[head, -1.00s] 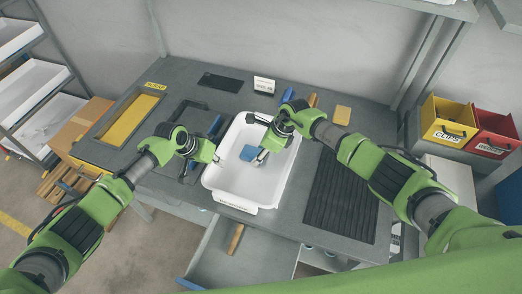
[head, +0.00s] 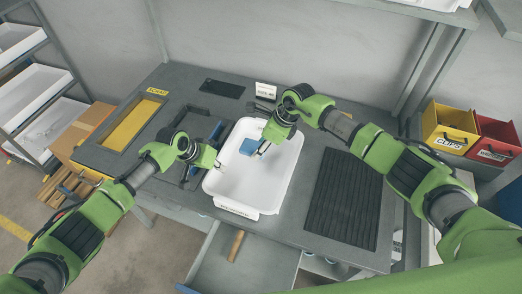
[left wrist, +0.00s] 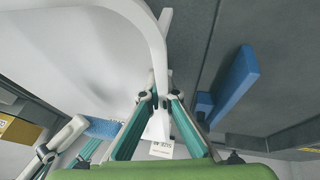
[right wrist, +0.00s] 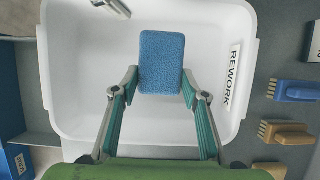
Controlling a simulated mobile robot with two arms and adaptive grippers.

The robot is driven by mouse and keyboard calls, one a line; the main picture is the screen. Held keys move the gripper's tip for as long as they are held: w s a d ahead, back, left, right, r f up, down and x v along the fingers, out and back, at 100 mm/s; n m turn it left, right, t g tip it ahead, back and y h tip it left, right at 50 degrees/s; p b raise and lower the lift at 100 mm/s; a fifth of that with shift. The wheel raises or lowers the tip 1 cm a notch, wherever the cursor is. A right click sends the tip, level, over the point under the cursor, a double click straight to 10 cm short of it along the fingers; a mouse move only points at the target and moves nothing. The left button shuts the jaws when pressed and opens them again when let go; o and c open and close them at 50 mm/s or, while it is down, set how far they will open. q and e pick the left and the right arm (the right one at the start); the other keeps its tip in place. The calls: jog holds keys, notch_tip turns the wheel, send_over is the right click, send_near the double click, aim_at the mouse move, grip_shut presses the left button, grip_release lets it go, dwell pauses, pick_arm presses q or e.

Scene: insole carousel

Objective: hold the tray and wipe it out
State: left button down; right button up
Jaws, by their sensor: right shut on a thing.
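The white tray (head: 277,186) lies on the grey bench, with a REWORK label on its wall in the right wrist view (right wrist: 50,100). My left gripper (head: 217,164) is at the tray's left rim; in the left wrist view its fingers (left wrist: 160,98) are closed on either side of the rim. My right gripper (head: 262,149) is over the inside of the tray. It is shut on a blue sponge (head: 248,147), which shows between the fingertips in the right wrist view (right wrist: 161,62). Whether the sponge touches the tray's floor I cannot tell.
A ribbed black mat (head: 343,200) lies right of the tray. An open drawer (head: 262,262) with a wooden-handled tool (head: 236,245) is below the front edge. Brushes (right wrist: 286,132) lie beside the tray. Yellow (head: 447,125) and red (head: 495,140) bins stand at the right.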

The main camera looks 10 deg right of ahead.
dwell(0.4)
pick_arm(q)
jog(key=c, duration=2.2)
grip_release()
pick_arm(e)
jog(key=shift+r, duration=0.1)
pick_arm(q)
jog(key=shift+s+r, duration=0.1)
jog(key=v, duration=1.2)
jog(key=shift+d, duration=0.1)
